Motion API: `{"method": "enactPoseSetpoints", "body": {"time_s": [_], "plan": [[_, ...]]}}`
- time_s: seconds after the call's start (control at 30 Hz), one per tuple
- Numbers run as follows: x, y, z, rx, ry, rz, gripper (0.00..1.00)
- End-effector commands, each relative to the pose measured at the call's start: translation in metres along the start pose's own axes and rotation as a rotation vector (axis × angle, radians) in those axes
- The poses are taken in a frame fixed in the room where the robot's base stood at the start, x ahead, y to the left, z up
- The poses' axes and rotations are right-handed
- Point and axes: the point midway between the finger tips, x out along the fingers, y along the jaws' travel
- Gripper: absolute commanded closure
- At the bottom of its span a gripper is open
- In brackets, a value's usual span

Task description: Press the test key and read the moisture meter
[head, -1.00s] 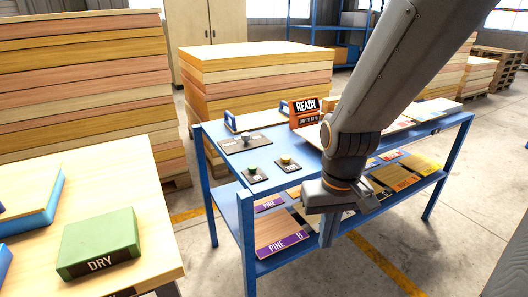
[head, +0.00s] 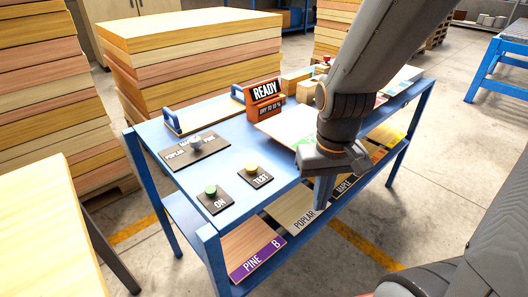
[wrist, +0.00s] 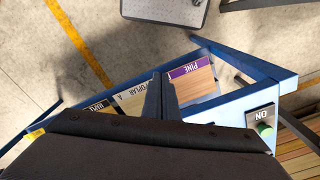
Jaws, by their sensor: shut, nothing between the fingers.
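The test key is a yellow button (head: 252,168) on a small black plate marked TEST, on the blue table's top. The moisture meter (head: 265,100) is an orange box behind it; its dark display reads READY and a line that looks like DRY TO 10 %. A green ON button (head: 211,190) sits left of the test key and also shows in the wrist view (wrist: 263,129). A selector knob (head: 196,143) stands on a plate with POPLAR on it. My gripper (head: 323,200) is shut and empty, pointing down beside the table's near edge, right of the test key. Its fingers show in the wrist view (wrist: 161,94).
The blue table (head: 222,158) has a lower shelf with labelled veneer samples, such as PINE B (head: 255,248). Blue-handled boards (head: 188,115) and wood blocks (head: 297,82) stand on top. Veneer stacks (head: 185,50) rise behind. A pale table (head: 45,235) is at left. Floor is clear in front.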

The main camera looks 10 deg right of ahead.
Motion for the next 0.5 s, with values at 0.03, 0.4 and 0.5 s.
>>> {"method": "enactPoseSetpoints", "body": {"time_s": [0.03,0.4,0.5], "plan": [[-0.0001,0.0,0.0002,0.0,0.0,0.0,1.0],[-0.0006,-0.0004,0.0002,-0.001,-0.002,0.002,1.0],[-0.0042,-0.0031,-0.0012,-0.008,-0.015,0.023,1.0]]}}
